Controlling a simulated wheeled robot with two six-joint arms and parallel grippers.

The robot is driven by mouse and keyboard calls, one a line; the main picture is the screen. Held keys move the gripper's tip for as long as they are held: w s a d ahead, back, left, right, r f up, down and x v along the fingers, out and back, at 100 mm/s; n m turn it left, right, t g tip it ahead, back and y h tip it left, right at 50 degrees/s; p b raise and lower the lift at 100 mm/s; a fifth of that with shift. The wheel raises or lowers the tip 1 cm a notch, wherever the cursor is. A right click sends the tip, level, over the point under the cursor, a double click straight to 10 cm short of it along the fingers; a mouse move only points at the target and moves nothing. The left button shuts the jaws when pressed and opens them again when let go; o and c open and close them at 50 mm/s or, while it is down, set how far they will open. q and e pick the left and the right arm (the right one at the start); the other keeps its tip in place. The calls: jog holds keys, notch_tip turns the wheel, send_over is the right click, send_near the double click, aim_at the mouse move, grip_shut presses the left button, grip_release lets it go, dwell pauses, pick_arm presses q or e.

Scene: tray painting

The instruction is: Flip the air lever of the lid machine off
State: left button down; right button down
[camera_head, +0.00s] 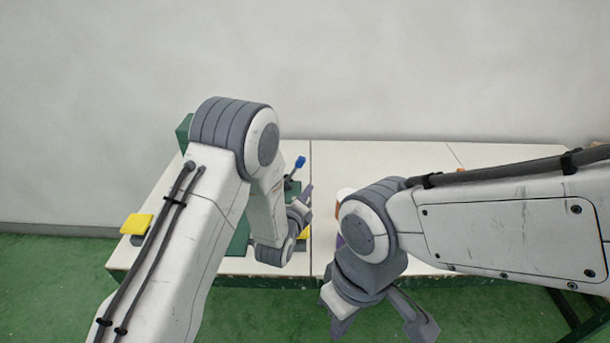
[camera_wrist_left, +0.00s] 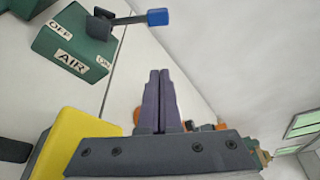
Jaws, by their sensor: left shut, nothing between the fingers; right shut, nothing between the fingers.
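The air lever box of the lid machine is a green block (camera_wrist_left: 75,45) with OFF, AIR and ON labels in the left wrist view. Its dark lever (camera_wrist_left: 127,20) sticks out to the right and ends in a blue knob (camera_wrist_left: 157,17). In the head view the blue knob (camera_head: 300,161) shows just beyond my left gripper (camera_head: 307,192); the box is largely hidden by my left arm. My left gripper is shut and empty, its fingers (camera_wrist_left: 161,100) below the knob in the wrist picture, apart from it. My right gripper (camera_head: 418,322) is shut and empty, low in front of the table.
A yellow part (camera_wrist_left: 75,142) lies close by my left gripper in the wrist view. Another yellow pad (camera_head: 136,224) is at the table's left edge. The white table (camera_head: 375,160) is bare at the back. Small orange and purple things are partly hidden behind my right arm.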

aim_at(294, 170)
dwell(0.3)
pick_arm(q)
jog(key=w+p, duration=0.3)
jog(key=w, duration=0.6)
jog(key=shift+w+a+r, duration=0.2)
jog(key=shift+a+r, duration=0.05)
jog(key=shift+a, duration=0.05)
